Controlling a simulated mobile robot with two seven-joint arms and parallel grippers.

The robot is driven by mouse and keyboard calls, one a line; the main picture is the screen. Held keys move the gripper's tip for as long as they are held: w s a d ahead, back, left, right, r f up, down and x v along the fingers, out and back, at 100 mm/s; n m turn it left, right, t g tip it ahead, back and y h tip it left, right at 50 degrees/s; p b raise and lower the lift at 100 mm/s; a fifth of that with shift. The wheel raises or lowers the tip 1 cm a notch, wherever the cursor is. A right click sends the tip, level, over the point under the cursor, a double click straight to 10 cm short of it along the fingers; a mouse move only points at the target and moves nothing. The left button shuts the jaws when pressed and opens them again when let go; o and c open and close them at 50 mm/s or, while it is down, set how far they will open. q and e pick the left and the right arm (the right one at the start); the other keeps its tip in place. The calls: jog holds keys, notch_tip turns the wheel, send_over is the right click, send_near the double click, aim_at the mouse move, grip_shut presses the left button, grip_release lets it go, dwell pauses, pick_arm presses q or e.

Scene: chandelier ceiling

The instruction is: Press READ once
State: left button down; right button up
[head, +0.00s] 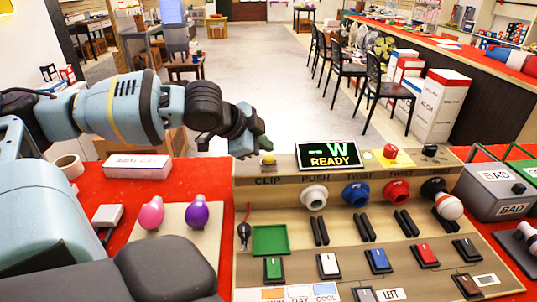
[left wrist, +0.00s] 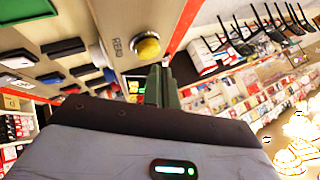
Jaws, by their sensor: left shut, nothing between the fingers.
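The READ button is a round yellow button (head: 268,158) on the top ledge of the tester panel (head: 285,167), left of the display. In the left wrist view the yellow button (left wrist: 146,49) sits beside the letters READ. The display (head: 329,155) shows "--W" and "READY". My left gripper (head: 262,143) comes in from the left, just behind and above the button in the head view. In the left wrist view its dark green fingers (left wrist: 158,86) are together, empty, with the tips close to the button. I cannot tell whether they touch it. My right gripper is not in view.
The panel carries sockets, coloured rocker switches and a green tray (head: 270,240). A pink bulb (head: 151,213) and a purple bulb (head: 197,212) stand on a board to the left. A red button on a yellow base (head: 391,153) is right of the display. Grey BAD bins (head: 497,190) stand at right.

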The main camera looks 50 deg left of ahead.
aim_at(264, 159)
pick_arm(q)
jog(key=shift+f, duration=0.15)
jog(key=shift+f, duration=0.35)
jog(key=shift+f, duration=0.45)
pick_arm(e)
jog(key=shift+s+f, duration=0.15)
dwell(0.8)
pick_arm(q)
jog(key=shift+r, duration=0.95)
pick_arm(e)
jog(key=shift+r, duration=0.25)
pick_arm(q)
jog(key=shift+r+p, duration=0.4)
jog(key=shift+r, duration=1)
jog(key=shift+r+p, duration=0.35)
jog(key=shift+r, duration=0.75)
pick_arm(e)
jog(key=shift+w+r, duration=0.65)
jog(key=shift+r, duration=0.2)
